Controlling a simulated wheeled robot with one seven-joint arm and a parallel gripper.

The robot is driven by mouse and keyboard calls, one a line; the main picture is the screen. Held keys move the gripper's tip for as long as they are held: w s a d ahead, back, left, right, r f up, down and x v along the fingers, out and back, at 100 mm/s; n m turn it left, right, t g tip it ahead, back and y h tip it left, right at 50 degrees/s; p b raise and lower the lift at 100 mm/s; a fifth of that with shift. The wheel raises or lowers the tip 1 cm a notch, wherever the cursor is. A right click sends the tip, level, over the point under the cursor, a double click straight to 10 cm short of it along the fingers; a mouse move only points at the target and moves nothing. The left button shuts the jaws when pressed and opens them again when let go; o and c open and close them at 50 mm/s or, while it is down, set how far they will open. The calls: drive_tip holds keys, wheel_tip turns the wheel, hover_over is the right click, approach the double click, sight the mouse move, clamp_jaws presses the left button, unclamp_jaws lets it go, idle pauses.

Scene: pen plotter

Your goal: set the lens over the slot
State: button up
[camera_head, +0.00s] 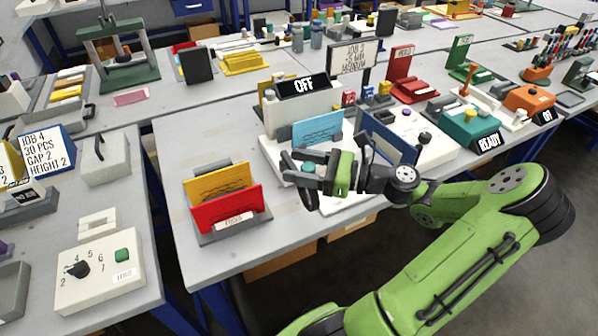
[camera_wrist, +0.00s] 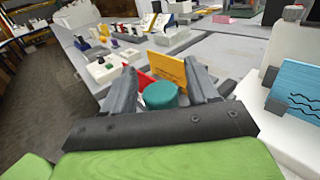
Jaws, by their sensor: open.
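My gripper (camera_head: 308,178) is open over the white plotter base (camera_head: 272,150), below the blue sheet with wavy lines (camera_head: 318,129). In the wrist view its two grey fingers (camera_wrist: 160,80) stand apart, with a teal round cap (camera_wrist: 160,95) showing between them. The teal cap also shows beside the fingers in the head view (camera_head: 309,168). I cannot tell whether the fingers touch it. I cannot make out a lens for certain. A white block with a slot-like recess (camera_head: 83,229) lies on the left table, but I cannot tell if it is the task's slot.
A rack with a yellow card (camera_head: 217,181) and a red card (camera_head: 226,209) stands left of my gripper. An upright dark blue panel (camera_head: 390,137) stands close on the right. The OFF display (camera_head: 304,85) is behind. Bare tabletop (camera_head: 178,150) lies at the left.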

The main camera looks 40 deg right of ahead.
drive_tip(key=shift+w+a, duration=0.1)
drive_tip(key=shift+w, duration=0.05)
clamp_jaws()
drive_tip(key=shift+r+p, duration=0.2)
drive_tip(key=shift+p, duration=0.7)
